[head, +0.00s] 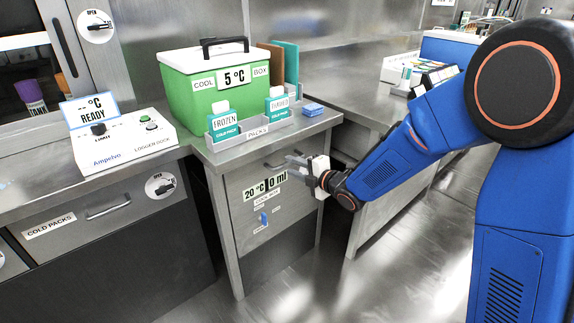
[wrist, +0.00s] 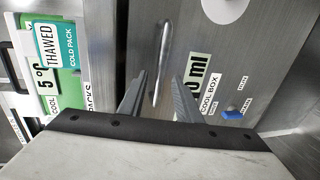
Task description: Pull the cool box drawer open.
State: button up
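The cool box drawer (head: 240,185) is a grey metal front in the cabinet under the green cool box, and it looks shut. Its bar handle (wrist: 162,50) stands out from the front; in the head view my gripper partly covers it. My gripper (head: 292,167) is in front of the drawer, close to the handle. In the wrist view its two fingers (wrist: 158,82) are apart, with the handle seen in the gap between them. I cannot tell whether the fingertips reach past the bar. Nothing is gripped.
The green cool box (head: 200,95) stands on the counter above, behind a grey rack (head: 243,137) of cold packs. A small blue switch (head: 263,218) is on the cabinet front. A logger dock (head: 128,143) stands at left, above a cold packs drawer (head: 75,222). Floor (head: 300,280) in front is clear.

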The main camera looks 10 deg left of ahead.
aim_at(288, 164)
jog(key=shift+x, duration=1.85)
grip_shut()
